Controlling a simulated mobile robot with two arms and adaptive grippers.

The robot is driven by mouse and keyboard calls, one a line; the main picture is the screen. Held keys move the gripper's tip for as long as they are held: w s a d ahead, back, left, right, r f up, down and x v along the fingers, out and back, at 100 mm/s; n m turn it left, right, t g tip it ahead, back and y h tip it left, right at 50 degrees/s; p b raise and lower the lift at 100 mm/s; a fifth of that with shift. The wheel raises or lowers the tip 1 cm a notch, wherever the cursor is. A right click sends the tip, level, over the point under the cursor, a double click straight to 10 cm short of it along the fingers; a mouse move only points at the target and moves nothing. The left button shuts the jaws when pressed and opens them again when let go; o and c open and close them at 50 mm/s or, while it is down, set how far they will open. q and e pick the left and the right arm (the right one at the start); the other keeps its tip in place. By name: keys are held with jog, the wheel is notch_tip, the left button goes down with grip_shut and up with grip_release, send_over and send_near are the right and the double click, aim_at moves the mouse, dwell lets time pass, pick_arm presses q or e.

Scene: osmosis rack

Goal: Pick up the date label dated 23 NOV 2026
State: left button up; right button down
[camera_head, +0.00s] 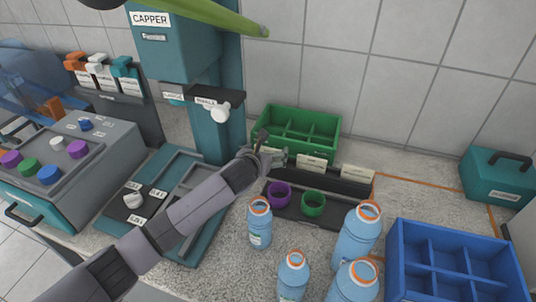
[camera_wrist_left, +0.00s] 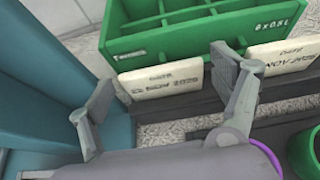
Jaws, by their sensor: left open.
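My left gripper (camera_head: 263,156) is open in front of the green crate, at the left end of a dark label holder (camera_head: 345,186). In the left wrist view the open fingers (camera_wrist_left: 168,90) straddle a cream date label (camera_wrist_left: 160,82), with no clear contact. It reads NOV 2026, but its day digits are too blurred to be sure of. A second cream label (camera_wrist_left: 283,58), also marked NOV 2026, stands to the right beyond the right finger. In the head view, cream labels (camera_head: 312,162) and (camera_head: 357,174) stand upright along the holder. My right gripper is not in view.
The divided green crate (camera_head: 325,124) stands close behind the labels. The teal capper (camera_head: 222,130) rises close on the left. Purple (camera_head: 279,194) and green (camera_head: 313,203) rings lie in front. Blue bottles (camera_head: 260,225) and a blue crate (camera_head: 447,237) stand nearer right.

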pick_arm(q)
jog(key=shift+c, duration=0.4)
jog(key=c, duration=0.7)
jog(key=shift+c, duration=0.2)
jog(key=shift+r, duration=0.1)
